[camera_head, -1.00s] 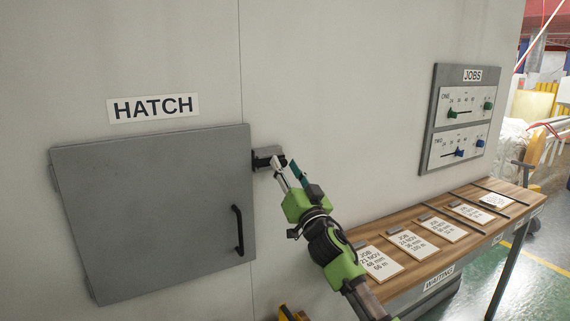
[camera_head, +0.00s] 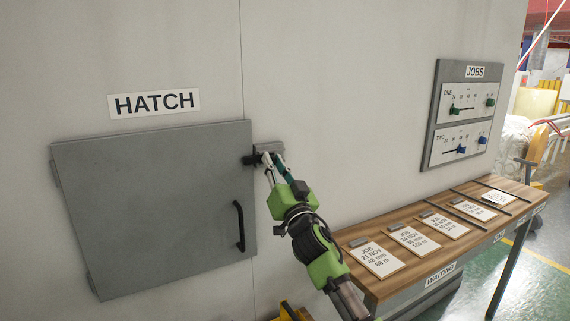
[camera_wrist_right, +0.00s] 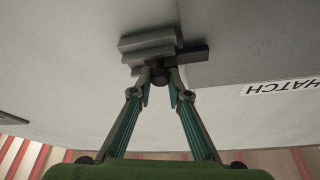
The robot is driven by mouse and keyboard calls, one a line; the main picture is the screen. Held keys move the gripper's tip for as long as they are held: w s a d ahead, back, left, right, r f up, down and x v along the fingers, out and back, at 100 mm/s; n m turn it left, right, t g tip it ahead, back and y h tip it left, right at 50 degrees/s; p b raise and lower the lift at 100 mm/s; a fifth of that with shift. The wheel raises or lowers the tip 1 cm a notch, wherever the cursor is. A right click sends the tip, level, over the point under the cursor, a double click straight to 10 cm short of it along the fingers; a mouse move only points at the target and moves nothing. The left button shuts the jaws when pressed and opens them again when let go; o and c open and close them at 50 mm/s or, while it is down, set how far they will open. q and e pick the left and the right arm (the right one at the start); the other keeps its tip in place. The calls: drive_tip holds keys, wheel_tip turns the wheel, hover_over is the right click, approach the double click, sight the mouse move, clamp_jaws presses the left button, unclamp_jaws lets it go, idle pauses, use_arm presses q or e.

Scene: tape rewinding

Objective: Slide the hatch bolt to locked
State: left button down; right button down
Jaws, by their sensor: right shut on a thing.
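The grey hatch door (camera_head: 150,215) is closed flat against the wall, with a black handle (camera_head: 239,227) near its right edge. A grey bolt bracket (camera_head: 271,146) sits on the wall just right of the door's upper right corner. The dark bolt (camera_head: 249,160) sticks out left from the bracket and overlaps the door's edge. In the right wrist view the bolt bar (camera_wrist_right: 192,54) also reaches across onto the door. My right gripper (camera_head: 267,161) is shut on the bolt's knob (camera_wrist_right: 160,73), which is partly hidden between the fingertips. My left gripper is out of view.
A HATCH label (camera_head: 154,103) is above the door. A JOBS panel (camera_head: 463,115) with sliders hangs on the wall at the right. Below it, a wooden shelf (camera_head: 365,285) holds several job cards. The wall around the bolt is clear.

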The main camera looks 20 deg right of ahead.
drive_tip(key=shift+a, duration=0.45)
drive_tip(key=c, duration=2)
unclamp_jaws()
drive_tip(key=shift+o, duration=0.5)
drive_tip(key=shift+s+a, duration=0.1)
drive_tip(key=shift+a, duration=0.1)
drive_tip(key=shift+d, duration=0.1)
drive_tip(key=a+v, duration=0.1)
drive_tip(key=v, duration=1.1)
drive_tip(key=shift+d, duration=0.45)
